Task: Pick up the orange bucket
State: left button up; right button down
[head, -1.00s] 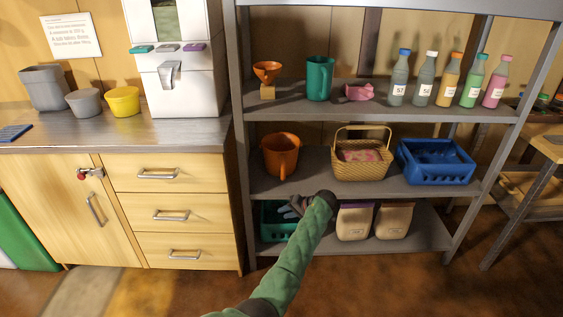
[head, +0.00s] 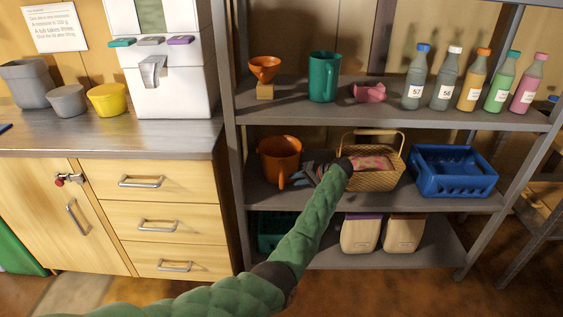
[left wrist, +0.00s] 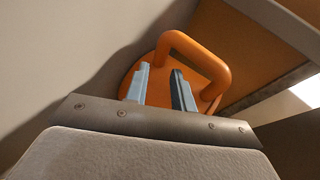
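The orange bucket (head: 278,155) stands upright on the middle shelf, at its left end, with its handle towards me. My right gripper is not in view.
A wicker basket (head: 372,180) with pink contents stands right of the bucket, close to my gripper. A blue crate (head: 453,172) is farther right. The upper shelf (head: 390,113) holds an orange funnel (head: 264,68), a green jug (head: 323,77) and several bottles.

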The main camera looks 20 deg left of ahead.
pick_arm(q)
jog(key=x, duration=0.6)
jog(key=shift+a+f, duration=0.1)
jog(key=shift+a, duration=0.15)
grip_shut()
